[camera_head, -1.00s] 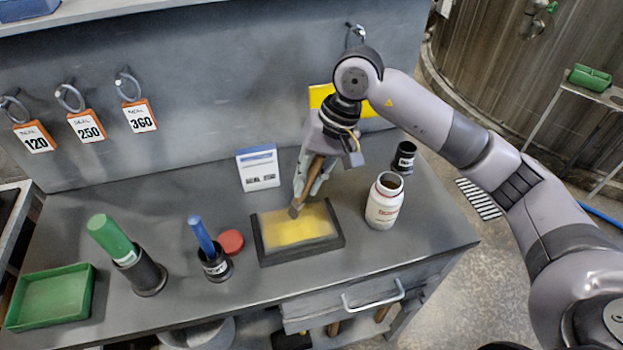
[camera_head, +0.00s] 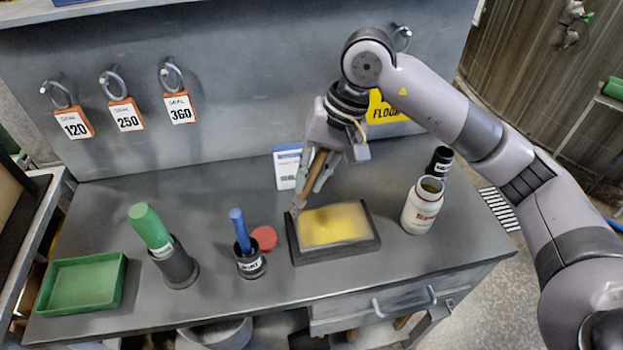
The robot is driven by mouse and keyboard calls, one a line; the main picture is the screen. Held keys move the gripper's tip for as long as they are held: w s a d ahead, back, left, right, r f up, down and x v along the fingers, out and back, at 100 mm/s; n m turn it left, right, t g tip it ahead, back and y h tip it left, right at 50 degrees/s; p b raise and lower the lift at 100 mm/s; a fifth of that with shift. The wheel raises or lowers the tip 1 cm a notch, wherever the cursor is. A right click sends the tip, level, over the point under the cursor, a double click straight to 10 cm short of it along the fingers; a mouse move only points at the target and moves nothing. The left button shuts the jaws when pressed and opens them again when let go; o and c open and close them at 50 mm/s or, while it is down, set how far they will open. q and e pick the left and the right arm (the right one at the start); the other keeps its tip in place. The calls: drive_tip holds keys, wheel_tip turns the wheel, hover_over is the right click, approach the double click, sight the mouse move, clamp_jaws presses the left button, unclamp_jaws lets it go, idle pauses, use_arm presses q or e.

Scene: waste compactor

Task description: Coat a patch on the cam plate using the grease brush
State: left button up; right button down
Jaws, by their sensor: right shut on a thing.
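My right gripper (camera_head: 314,176) points down over the bench and is shut on the brush, whose brown handle (camera_head: 317,163) slants down and left between the fingers. The brush tip (camera_head: 296,207) is at the back left corner of the cam plate (camera_head: 338,253); I cannot tell whether it touches. The plate is a dark-framed block lying flat, its top face showing a yellow area (camera_head: 335,224) with a paler border. A white open jar (camera_head: 423,206) with a red label stands right of the plate. My left gripper is not in view.
A red lid (camera_head: 264,238), a blue-handled tool in a black cup (camera_head: 249,263), a green-handled tool in a dark holder (camera_head: 175,262) and a green tray (camera_head: 84,286) stand at left. A black container (camera_head: 440,162) stands behind the jar. A white-blue card (camera_head: 287,168) leans at the back.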

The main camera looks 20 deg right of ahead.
sight(313, 162)
drive_tip(key=shift+v, duration=1)
drive_tip(key=shift+a+r+p, duration=0.25)
drive_tip(key=shift+r+p, duration=0.3)
drive_tip(key=shift+r, duration=0.25)
drive_tip(key=shift+a+p+v, duration=0.2)
drive_tip(key=shift+p+v, duration=0.15)
drive_tip(key=shift+v, duration=0.6)
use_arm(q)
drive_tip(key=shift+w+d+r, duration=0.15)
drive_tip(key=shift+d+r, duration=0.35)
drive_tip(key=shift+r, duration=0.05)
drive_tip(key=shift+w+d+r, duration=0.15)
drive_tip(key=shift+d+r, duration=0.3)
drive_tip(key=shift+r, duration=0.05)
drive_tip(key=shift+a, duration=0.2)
